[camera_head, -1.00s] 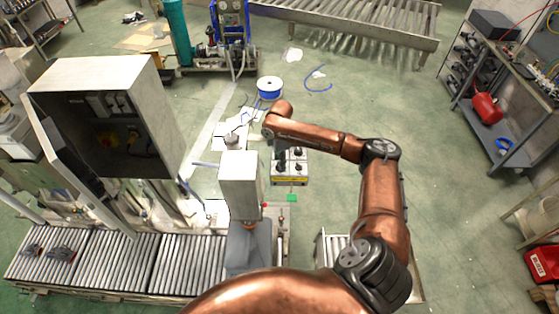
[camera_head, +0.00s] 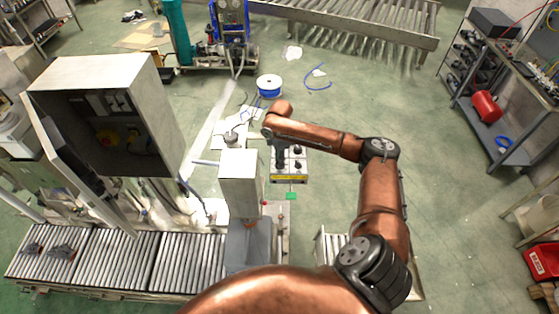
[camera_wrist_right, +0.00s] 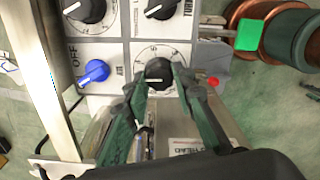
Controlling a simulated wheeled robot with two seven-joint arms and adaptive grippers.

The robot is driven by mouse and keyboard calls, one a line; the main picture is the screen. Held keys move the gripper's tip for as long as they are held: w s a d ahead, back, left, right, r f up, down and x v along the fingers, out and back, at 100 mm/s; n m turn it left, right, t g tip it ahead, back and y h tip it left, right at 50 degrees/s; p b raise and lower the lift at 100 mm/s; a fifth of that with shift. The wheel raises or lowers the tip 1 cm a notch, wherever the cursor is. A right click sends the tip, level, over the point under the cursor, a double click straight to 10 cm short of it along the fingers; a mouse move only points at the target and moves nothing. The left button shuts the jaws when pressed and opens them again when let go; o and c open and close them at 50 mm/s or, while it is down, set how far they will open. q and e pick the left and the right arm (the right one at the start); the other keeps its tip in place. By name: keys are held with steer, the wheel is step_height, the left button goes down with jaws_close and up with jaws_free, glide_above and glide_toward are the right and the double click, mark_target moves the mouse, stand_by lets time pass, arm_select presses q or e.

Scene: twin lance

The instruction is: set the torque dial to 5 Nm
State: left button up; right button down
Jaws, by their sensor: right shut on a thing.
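A grey control box (camera_head: 290,180) with several black knobs stands under my right arm. My right gripper (camera_head: 280,163) reaches down to its left side and covers part of its top. In the right wrist view, the fingers of my right gripper (camera_wrist_right: 158,80) are shut on a black dial (camera_wrist_right: 158,68), one on each side. White scale plate with marks surrounds this dial; its numbers and pointer are too small or hidden to read. Whether it is the torque dial I cannot tell. My left gripper is not in view.
A blue knob (camera_wrist_right: 95,71) by an OFF label sits left of the held dial. Two more black knobs, upper left (camera_wrist_right: 85,9) and upper right (camera_wrist_right: 160,7), lie above it. A red button (camera_wrist_right: 213,81) and a green block (camera_wrist_right: 250,35) are to the right.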

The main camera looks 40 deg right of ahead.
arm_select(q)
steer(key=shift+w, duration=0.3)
arm_select(e)
steer(key=shift+m, duration=0.4)
steer(key=m, duration=0.6)
steer(key=shift+m, duration=0.3)
steer(key=m, duration=0.3)
steer(key=shift+m, duration=0.3)
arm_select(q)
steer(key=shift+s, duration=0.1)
arm_select(e)
steer(key=shift+w+r+m, duration=0.1)
steer(key=shift+m, duration=1.9)
steer(key=shift+d, duration=0.1)
steer(key=c, duration=1.6)
jaws_free()
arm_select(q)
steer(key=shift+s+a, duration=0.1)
